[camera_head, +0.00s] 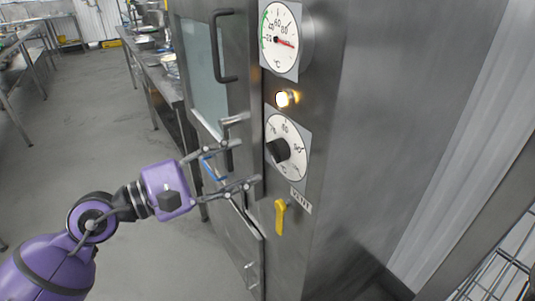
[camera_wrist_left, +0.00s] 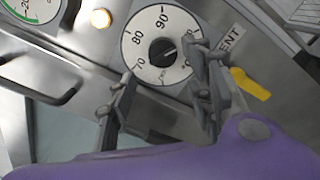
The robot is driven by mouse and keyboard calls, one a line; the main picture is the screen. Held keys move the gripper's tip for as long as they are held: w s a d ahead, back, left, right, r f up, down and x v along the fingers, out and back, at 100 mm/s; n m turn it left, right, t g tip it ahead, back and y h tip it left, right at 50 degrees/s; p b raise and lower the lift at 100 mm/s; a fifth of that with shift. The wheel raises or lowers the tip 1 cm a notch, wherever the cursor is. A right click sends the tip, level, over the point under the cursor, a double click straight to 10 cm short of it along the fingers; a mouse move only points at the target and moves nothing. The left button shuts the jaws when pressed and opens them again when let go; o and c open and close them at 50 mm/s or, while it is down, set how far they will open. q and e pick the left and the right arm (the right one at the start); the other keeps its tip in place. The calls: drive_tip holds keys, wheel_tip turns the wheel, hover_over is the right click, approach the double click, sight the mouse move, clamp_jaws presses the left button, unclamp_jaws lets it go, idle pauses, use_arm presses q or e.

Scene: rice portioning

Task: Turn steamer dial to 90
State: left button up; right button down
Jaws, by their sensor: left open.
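The steamer dial is a round white face (camera_head: 298,148) with a black knob (camera_head: 278,150) on the steel front panel. In the left wrist view the dial face (camera_wrist_left: 140,45) shows the numbers 70, 80 and 90 around the black knob (camera_wrist_left: 163,51). I cannot tell exactly which number the knob points to. My left gripper (camera_head: 246,164) is open and empty, just left of the knob, its fingers spread above and below knob height. In the left wrist view the gripper (camera_wrist_left: 155,85) has one finger overlapping the dial's right edge. My right gripper is not in view.
The steamer (camera_head: 370,130) has a door handle (camera_head: 218,45) at upper left, a temperature gauge (camera_head: 275,30) above a lit lamp (camera_head: 287,98), and a yellow lever (camera_head: 280,217) below the dial. A wire rack (camera_head: 500,270) stands at lower right. Steel tables (camera_head: 155,70) stand behind.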

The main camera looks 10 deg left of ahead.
sight(269, 150)
use_arm(q)
drive_tip(key=p+x, duration=0.2)
drive_tip(key=x, duration=0.5)
drive_tip(key=shift+r, duration=0.15)
drive_tip(key=shift+w+d, duration=0.2)
drive_tip(key=shift+d, duration=0.05)
drive_tip(key=c, duration=1)
drive_tip(key=shift+c, duration=0.4)
